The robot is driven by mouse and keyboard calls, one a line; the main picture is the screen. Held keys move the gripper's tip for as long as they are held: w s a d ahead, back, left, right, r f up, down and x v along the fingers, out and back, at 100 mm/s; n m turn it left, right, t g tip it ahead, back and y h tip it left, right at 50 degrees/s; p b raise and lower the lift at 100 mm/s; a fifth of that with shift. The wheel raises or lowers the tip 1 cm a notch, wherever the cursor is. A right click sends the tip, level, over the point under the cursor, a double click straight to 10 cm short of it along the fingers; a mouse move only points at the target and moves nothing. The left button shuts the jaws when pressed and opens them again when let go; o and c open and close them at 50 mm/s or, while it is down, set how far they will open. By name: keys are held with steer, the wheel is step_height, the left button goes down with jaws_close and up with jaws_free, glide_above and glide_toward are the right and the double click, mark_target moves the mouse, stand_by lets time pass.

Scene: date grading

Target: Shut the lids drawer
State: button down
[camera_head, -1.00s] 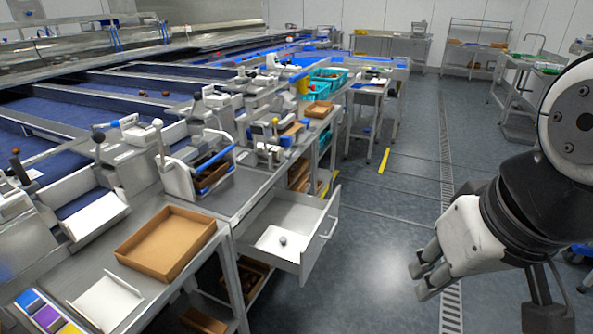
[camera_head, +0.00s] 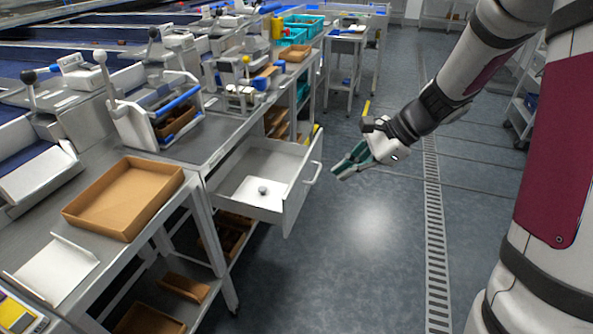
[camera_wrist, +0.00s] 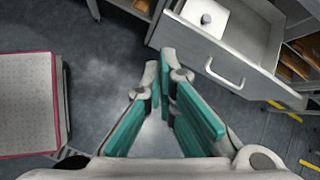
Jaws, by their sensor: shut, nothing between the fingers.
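The lids drawer (camera_head: 284,202) stands pulled out from under the steel bench, with its front and bar handle (camera_head: 313,173) facing right. A white lid (camera_head: 254,191) with a dark knob lies inside it. My gripper (camera_head: 337,174) is shut and empty, just to the right of the drawer front, with a small apparent gap. In the wrist view, the drawer front (camera_wrist: 253,88) and its handle (camera_wrist: 224,76) are at the upper right, beyond my shut fingertips (camera_wrist: 166,55). The fingers do not touch the handle there.
A cardboard tray (camera_head: 125,199) and a white scoop-like tray (camera_head: 52,270) sit on the bench at left. Teal crates (camera_head: 293,37) stand farther back. The floor (camera_head: 375,240) right of the drawer is clear, with a drain grate (camera_head: 436,230) along it.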

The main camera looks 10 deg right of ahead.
steer(key=w+d+f+m+t+b, duration=0.1)
steer(key=w+d+f+m, duration=0.2)
steer(key=f, duration=0.3)
steer(key=w+d+f+m+t+b, duration=0.1)
steer(key=w+d+f+m, duration=0.15)
steer(key=f, duration=0.25)
steer(key=b, duration=0.2)
glide_toward(299, 202)
step_height(299, 202, down, 3)
steer(key=d, duration=0.1)
steer(key=shift+w+a+f, duration=0.15)
steer(key=shift+w+a, duration=0.4)
steer(key=shift+a, duration=0.3)
steer(key=shift+w+a+f, duration=0.1)
steer(key=shift+w+a, duration=0.45)
steer(key=shift+a, duration=0.3)
steer(key=w+a, duration=0.4)
steer(key=a, duration=0.3)
steer(key=w+a, duration=0.4)
steer(key=a, duration=0.3)
steer(key=w+a, duration=0.4)
steer(key=a, duration=0.3)
steer(key=shift+r+b, duration=0.1)
steer(key=shift+b, duration=0.3)
steer(key=shift+a, duration=0.1)
